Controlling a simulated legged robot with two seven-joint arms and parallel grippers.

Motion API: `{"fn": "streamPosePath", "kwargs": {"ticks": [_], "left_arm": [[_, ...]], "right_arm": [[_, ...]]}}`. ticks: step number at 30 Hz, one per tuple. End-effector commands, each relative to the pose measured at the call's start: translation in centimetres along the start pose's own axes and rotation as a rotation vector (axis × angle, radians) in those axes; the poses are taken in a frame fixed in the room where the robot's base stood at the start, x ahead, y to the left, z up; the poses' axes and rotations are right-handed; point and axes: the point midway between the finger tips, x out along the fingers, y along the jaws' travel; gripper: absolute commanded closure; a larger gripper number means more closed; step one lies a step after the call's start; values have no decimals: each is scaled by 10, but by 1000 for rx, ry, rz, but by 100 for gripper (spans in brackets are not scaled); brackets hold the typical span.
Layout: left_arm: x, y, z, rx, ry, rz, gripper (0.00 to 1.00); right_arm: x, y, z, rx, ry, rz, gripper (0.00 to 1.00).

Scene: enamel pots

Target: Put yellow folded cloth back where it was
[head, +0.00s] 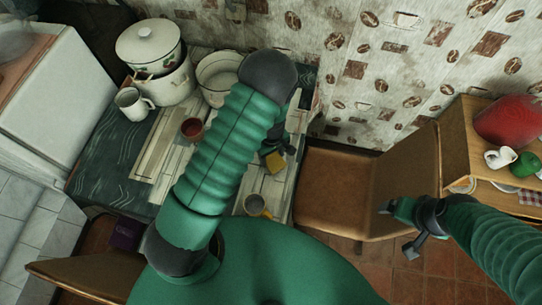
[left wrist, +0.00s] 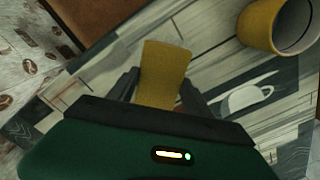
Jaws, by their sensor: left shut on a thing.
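The yellow folded cloth (head: 275,162) is in my left gripper (head: 277,150), over the right part of the table. In the left wrist view the cloth (left wrist: 164,68) stands out between the two dark fingers of my left gripper (left wrist: 160,88), which is shut on it. Whether the cloth touches the tabletop is hard to tell. My left arm hides part of the table. My right gripper (head: 399,229) is open and empty, near the chair at the right.
A yellow mug (head: 254,206) stands near the table's front edge; it shows close by in the left wrist view (left wrist: 262,24). A red-brown cup (head: 192,128), white mug (head: 133,103), enamel pots (head: 165,80) and a bowl (head: 216,75) stand farther back. A brown chair (head: 335,185) adjoins the table.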

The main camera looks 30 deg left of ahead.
Motion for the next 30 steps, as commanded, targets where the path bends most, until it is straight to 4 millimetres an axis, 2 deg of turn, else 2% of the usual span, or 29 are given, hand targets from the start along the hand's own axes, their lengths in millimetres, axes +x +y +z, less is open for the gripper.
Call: {"fn": "streamPosePath", "kwargs": {"ticks": [4,10,19,20,25,30], "left_arm": [[4,1,-10,0,-1,-1,80],[34,1,-10,0,-1,-1,80],[39,1,-10,1,0,1,80],[39,1,-10,1,0,1,41],[38,2,-10,1,0,0,20],[38,2,-10,1,0,0,20]], "right_arm": [[-3,0,-1,0,0,0,12],[-9,0,-2,0,0,0,12],[-5,0,-1,0,0,0,12],[-5,0,-1,0,0,0,12],[-6,0,-1,0,0,0,12],[-6,0,-1,0,0,0,12]]}}
